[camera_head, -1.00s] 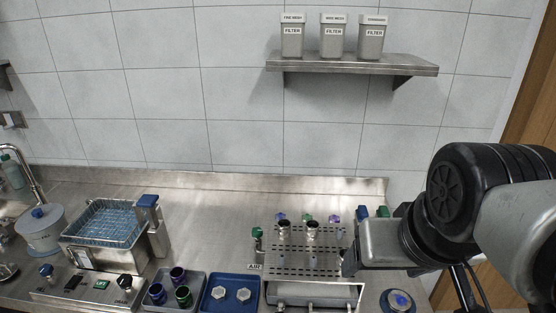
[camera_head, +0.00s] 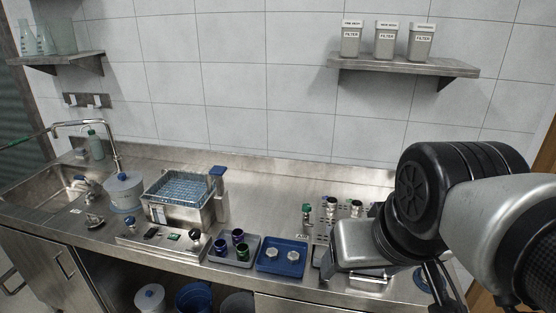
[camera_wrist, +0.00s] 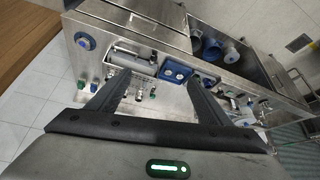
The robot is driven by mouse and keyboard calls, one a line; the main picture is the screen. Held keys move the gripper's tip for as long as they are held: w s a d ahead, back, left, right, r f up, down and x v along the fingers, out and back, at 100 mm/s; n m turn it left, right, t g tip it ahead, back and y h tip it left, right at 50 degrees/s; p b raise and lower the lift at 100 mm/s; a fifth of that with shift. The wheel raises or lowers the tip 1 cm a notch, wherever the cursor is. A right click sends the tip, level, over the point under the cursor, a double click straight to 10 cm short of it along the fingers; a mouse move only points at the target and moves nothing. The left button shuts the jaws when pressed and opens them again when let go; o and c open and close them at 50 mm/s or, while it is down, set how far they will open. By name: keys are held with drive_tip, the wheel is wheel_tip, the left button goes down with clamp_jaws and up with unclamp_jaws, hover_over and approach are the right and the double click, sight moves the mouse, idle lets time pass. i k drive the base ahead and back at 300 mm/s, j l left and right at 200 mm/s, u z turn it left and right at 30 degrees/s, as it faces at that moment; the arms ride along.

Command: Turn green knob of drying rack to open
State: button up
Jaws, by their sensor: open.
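The drying rack (camera_head: 325,222) is an upright perforated metal panel with bottles on its pegs, right of centre on the counter in the head view. The green knob (camera_head: 306,209) stands at its upper left, above the AIR label. My arm's grey end covers much of the rack's right and lower part. In the wrist view, my gripper (camera_wrist: 158,76) is open and empty, its two dark fingers spread above the counter. The rack's small bottles and knobs show between and below the fingertips. I cannot tell which small green spot there is the knob.
A blue tray (camera_head: 281,268) with two white pieces and a grey tray (camera_head: 226,257) with dark cups lie left of the rack. A bath with a blue basket (camera_head: 180,188) stands further left. A shelf (camera_head: 405,66) with filter boxes hangs above. The counter behind is clear.

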sight(307, 207)
drive_tip(key=i+j+z, duration=0.35)
drive_tip(key=j, duration=0.3)
drive_tip(key=i+j+z, duration=0.15)
drive_tip(key=i+j, duration=0.05)
drive_tip(key=j, duration=0.1)
